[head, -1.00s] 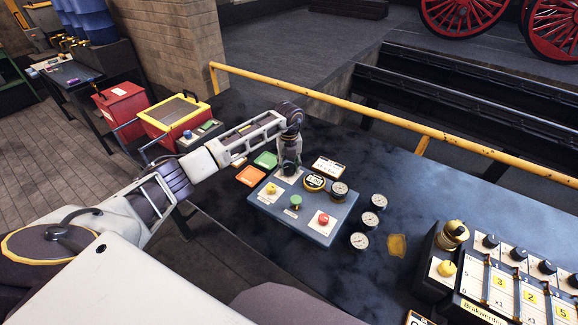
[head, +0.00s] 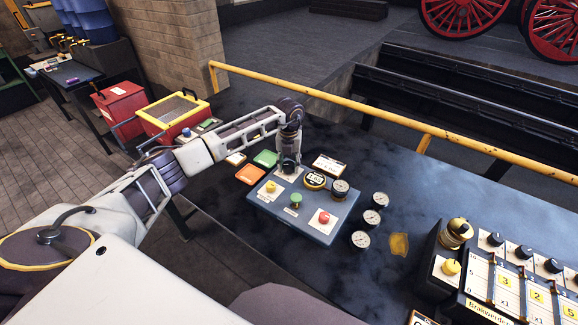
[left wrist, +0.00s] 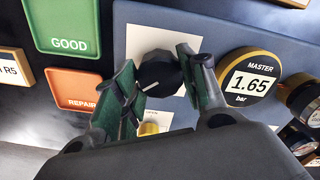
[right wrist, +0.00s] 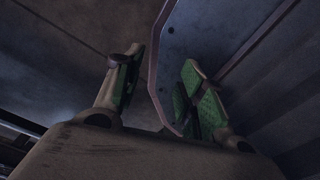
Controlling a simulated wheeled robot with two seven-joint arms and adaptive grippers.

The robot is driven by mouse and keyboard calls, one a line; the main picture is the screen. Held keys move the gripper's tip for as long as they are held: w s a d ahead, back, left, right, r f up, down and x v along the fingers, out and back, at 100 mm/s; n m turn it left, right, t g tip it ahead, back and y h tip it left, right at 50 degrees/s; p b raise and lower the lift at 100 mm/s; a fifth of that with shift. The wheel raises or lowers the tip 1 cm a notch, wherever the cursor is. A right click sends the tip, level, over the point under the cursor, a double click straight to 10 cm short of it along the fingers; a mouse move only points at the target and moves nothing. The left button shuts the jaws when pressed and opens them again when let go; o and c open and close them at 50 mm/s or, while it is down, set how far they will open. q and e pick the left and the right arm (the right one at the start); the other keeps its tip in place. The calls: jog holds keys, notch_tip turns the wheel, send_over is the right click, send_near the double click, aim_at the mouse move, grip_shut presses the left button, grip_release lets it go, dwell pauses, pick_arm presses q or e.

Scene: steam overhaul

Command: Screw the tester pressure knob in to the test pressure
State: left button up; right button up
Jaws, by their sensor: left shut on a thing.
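The tester (head: 300,212) is a blue-grey box on the dark bench in the head view. Its black pressure knob (left wrist: 158,74) has a white pointer line and sits on a white plate. My left gripper (head: 289,165) comes down over the knob from above and is shut on it, with green pads on both sides. The round yellow-rimmed master gauge (left wrist: 250,76) beside the knob reads 1.65 bar; it also shows in the head view (head: 315,180). My right gripper (right wrist: 160,90) is open, with its fingers apart, and shows only in the right wrist view.
The tester also carries a yellow knob (head: 270,186), a green button (head: 296,199) and a red button (head: 323,217). Green (head: 265,158) and orange (head: 250,174) trays lie left of it. Several loose gauges (head: 371,218) stand to its right. A yellow rail (head: 340,102) runs behind the bench.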

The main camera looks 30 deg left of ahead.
aim_at(289, 164)
pick_arm(q)
jog(key=m+b, duration=0.1)
jog(key=m, duration=0.2)
jog(key=shift+m+b, duration=0.65)
jog(key=shift+m, duration=0.35)
jog(key=m+b, duration=0.1)
jog(key=m, duration=0.2)
jog(key=m+b, duration=0.1)
jog(key=m, duration=0.3)
jog(key=shift+b, duration=0.4)
jog(key=shift+m, duration=0.3)
jog(key=o, duration=0.8)
jog(key=shift+a, duration=0.1)
jog(key=shift+c, duration=0.2)
jog(key=shift+o, duration=1.4)
jog(key=shift+r, duration=0.95)
notch_tip(289, 164, up, 10)
pick_arm(e)
jog(key=w+d+f, duration=0.1)
jog(key=d+f, duration=0.3)
jog(key=f, duration=0.1)
jog(key=shift+w+f, duration=0.25)
jog(key=shift+w, duration=0.05)
